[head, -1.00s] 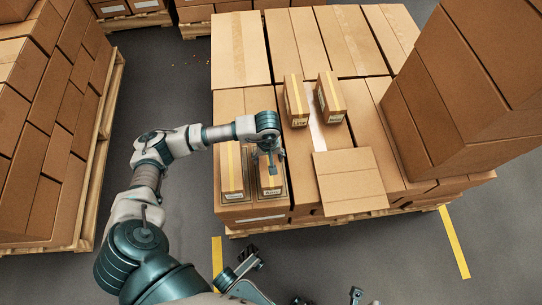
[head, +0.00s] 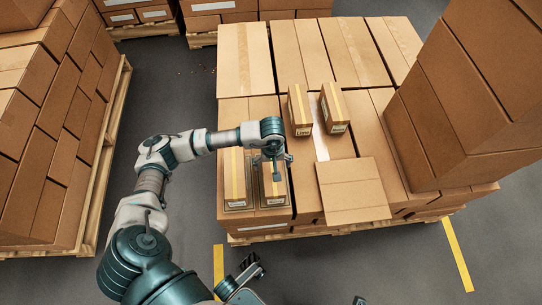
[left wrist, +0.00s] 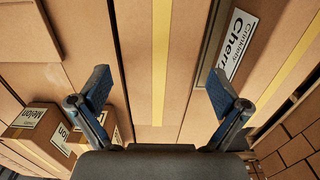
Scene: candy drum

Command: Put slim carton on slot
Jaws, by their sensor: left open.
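My left gripper (head: 274,158) is open and points down over the right one of two slim cartons at the pallet's front left corner. This slim carton (head: 273,188) has a yellow tape stripe and a white front label. Its neighbour, another slim carton (head: 235,178), stands to its left. Dark slot outlines show around their bases. Two more slim cartons (head: 300,108) (head: 335,108) stand farther back. In the left wrist view, the open fingers (left wrist: 158,92) have a taped carton surface (left wrist: 160,55) between them, with nothing gripped.
A flat square carton (head: 351,188) lies at the pallet's front. Tall stacked boxes (head: 455,110) rise at the right. Another loaded pallet (head: 50,130) stands at the left, with bare floor between. Melon-labelled cartons (left wrist: 36,128) show in the left wrist view.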

